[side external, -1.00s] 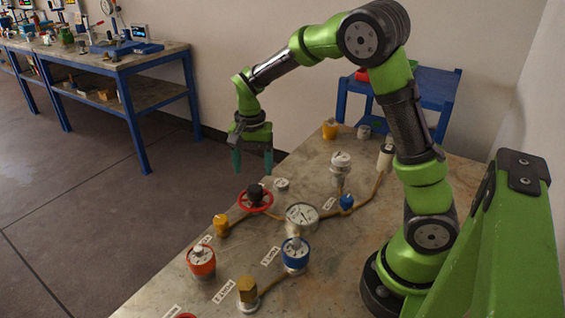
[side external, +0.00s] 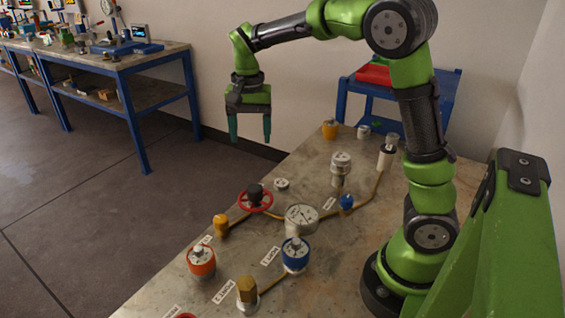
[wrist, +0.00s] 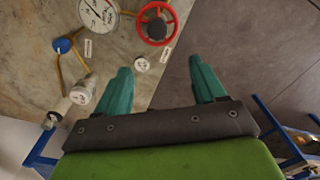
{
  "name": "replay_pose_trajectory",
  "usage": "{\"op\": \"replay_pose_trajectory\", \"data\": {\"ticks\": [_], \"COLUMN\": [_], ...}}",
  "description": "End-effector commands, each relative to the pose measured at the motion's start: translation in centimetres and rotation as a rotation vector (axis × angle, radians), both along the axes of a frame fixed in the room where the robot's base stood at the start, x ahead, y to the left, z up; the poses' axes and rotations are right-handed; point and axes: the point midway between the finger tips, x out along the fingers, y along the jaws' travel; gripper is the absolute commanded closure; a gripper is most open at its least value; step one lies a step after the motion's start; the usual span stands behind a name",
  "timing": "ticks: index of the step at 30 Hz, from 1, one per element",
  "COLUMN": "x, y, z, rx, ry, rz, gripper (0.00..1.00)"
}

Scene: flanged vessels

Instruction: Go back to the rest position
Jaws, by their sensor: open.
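My gripper (side external: 250,130) is in the air above the back left edge of the stone-topped table (side external: 290,170). Its two teal fingers point down, apart, with nothing between them. The fingers also show in the wrist view (wrist: 160,88), well separated over the table edge. Below stands a red handwheel with a black hub (side external: 256,197), clear of the fingers. The wrist view shows the same red wheel (wrist: 157,24) beyond the fingertips.
A round gauge (side external: 301,218), a blue-rimmed vessel (side external: 295,254), an orange-rimmed vessel (side external: 201,260), a brass hex fitting (side external: 247,290) and a white-capped post (side external: 341,168) stand on the table. A blue stand with a red tray (side external: 374,75) is behind. Air around my gripper is free.

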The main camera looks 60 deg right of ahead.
Motion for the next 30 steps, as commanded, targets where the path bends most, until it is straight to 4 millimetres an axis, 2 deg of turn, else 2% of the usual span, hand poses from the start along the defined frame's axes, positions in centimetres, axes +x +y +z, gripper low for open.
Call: {"op": "replay_pose_trajectory", "data": {"ticks": [1,4,8,15,21,25,30], "x": [-0.5,-2.1,-5.0,-11.7,-15.9,-17.2,-17.3], "y": [0.4,1.7,3.7,7.2,8.5,8.7,8.5], "z": [-0.9,-1.0,0.0,1.9,2.3,2.8,3.5], "rx": [0.008,0.043,0.084,0.070,-0.004,-0.032,-0.048], "ry": [0.003,-0.051,-0.166,-0.418,-0.568,-0.614,-0.642], "rz": [0.048,0.171,0.330,0.579,0.672,0.675,0.666], "gripper": [0.31,0.31,0.31,0.31,0.31,0.31,0.31]}}
